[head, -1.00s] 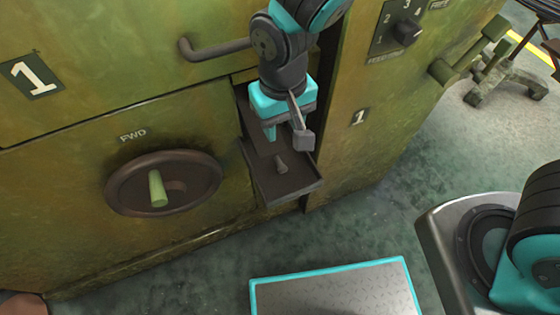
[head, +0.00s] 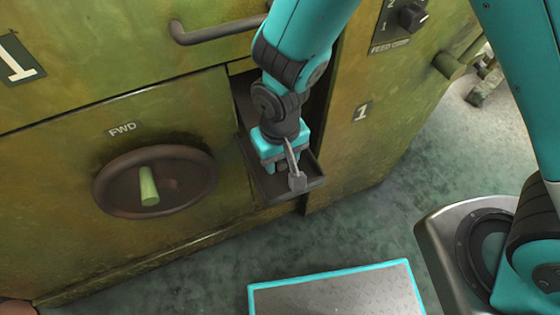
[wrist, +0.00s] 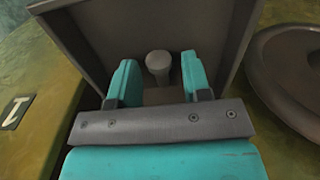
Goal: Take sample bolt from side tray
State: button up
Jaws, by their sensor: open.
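The dark side tray (head: 315,188) juts from a slot in the green machine, and its walls also show in the wrist view (wrist: 100,35). The sample bolt (wrist: 158,64) stands in the tray in the wrist view, its pale round head facing the camera. My gripper (wrist: 160,80) is open, with one teal finger on each side of the bolt and a visible gap to each.
A round handwheel (head: 190,180) with a green knob sits left of the tray, under the FWD label. A bar handle (head: 215,33) is above. The machine panel marked 1 (head: 362,112) stands close on the right. The floor in front is open.

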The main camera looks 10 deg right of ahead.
grip_shut()
jog(key=shift+r, duration=0.15)
